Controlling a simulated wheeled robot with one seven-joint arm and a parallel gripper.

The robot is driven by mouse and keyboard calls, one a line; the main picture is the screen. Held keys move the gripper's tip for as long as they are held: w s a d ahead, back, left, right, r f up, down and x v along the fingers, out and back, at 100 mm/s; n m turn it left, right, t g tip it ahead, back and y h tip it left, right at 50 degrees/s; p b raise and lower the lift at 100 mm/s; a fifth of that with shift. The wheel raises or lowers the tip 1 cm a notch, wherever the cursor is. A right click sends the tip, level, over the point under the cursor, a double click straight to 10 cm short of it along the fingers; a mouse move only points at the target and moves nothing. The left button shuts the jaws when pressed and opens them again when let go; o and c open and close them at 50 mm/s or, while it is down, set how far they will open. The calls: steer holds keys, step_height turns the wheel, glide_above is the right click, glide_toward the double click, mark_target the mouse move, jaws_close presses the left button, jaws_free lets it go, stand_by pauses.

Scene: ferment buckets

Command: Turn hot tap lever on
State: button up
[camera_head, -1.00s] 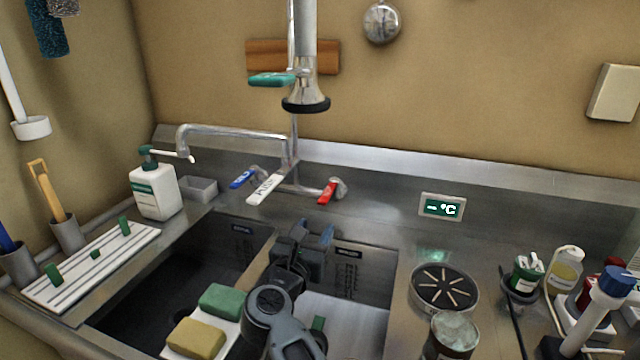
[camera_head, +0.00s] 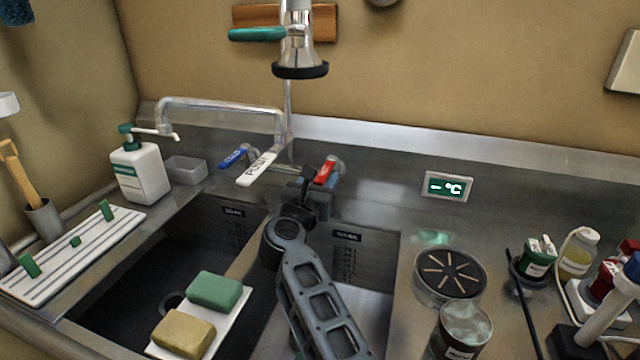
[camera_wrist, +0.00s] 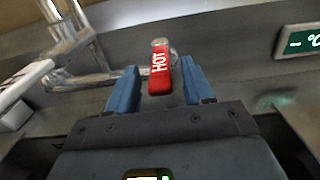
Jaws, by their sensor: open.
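The red hot tap lever (camera_head: 326,170) is at the right end of the tap behind the sinks. In the wrist view the lever (camera_wrist: 160,73), marked HOT, shows between my two blue fingers, with a gap on each side. My gripper (camera_wrist: 159,85) is open and holds nothing. In the head view my gripper (camera_head: 322,183) is at the lever, and my own wrist partly hides the fingers. The blue lever (camera_head: 233,158) and the white lever (camera_head: 257,168) are to the left.
The swivel spout (camera_head: 220,107) reaches left, and a spray head (camera_head: 300,68) hangs above. A display (camera_head: 447,187) is on the backsplash at right. A soap bottle (camera_head: 140,168) stands left. A round strainer (camera_head: 449,274) stands right.

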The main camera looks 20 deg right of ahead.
steer(key=shift+w, duration=0.1)
jaws_close()
stand_by(0.5)
